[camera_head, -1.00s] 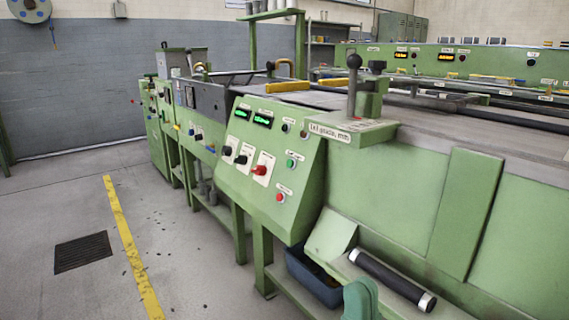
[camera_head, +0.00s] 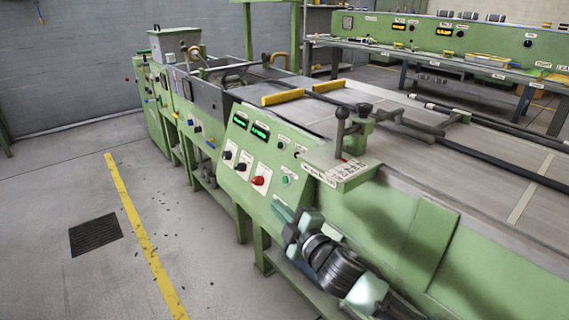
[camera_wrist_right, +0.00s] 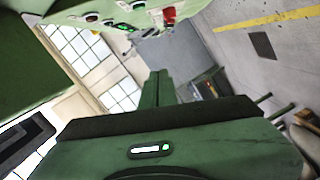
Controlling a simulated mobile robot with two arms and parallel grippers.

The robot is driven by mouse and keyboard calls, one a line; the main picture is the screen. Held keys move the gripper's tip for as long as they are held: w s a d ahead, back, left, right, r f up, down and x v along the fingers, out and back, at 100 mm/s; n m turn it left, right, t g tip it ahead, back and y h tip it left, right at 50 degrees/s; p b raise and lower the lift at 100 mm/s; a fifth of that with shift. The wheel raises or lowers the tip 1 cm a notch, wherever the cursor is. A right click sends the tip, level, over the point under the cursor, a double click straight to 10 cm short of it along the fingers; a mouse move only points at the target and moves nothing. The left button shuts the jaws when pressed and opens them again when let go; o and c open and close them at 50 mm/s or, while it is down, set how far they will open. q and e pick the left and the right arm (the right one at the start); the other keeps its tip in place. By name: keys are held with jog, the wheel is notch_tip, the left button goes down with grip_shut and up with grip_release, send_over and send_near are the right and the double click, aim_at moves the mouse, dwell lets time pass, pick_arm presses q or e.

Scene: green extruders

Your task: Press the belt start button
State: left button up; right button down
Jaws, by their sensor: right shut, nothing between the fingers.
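The sloped green control panel (camera_head: 243,168) stands left of the belt in the head view. It carries two lit displays, black knobs, a red knob (camera_head: 258,181) and a green button (camera_head: 286,180). The small labels are not legible. My right gripper (camera_head: 279,212) is shut and empty, at the panel's lower right, below the green button in the picture. Whether it touches the panel cannot be told. In the right wrist view its shut fingers (camera_wrist_right: 157,80) point up the picture, and the panel (camera_wrist_right: 80,8) shows upside down at the top. My left gripper is not in view.
A lever with a black ball knob (camera_head: 342,114) stands on a bracket right of the panel. The grey belt (camera_head: 440,155) runs behind it. A floor drain (camera_head: 95,234) and yellow line (camera_head: 140,230) lie left on open floor.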

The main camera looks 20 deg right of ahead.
aim_at(285, 180)
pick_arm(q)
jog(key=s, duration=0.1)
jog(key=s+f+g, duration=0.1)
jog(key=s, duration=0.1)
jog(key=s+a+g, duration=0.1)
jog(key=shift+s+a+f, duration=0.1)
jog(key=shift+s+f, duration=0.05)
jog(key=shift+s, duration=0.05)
pick_arm(e)
jog(key=d, duration=0.1)
jog(key=w+d+h, duration=0.1)
jog(key=d, duration=0.1)
jog(key=shift+w+r+h, duration=0.15)
jog(key=shift+r+h, duration=0.1)
jog(key=shift+h, duration=0.05)
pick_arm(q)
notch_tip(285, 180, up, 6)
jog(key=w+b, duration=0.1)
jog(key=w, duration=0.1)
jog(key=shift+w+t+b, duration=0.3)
pick_arm(e)
jog(key=shift+w+d+f, duration=0.4)
jog(key=shift+w, duration=1.45)
jog(key=shift+w+d+f, duration=0.35)
jog(key=shift+w, duration=1.55)
jog(key=shift+w+d+f, duration=0.4)
jog(key=shift+w, duration=1.45)
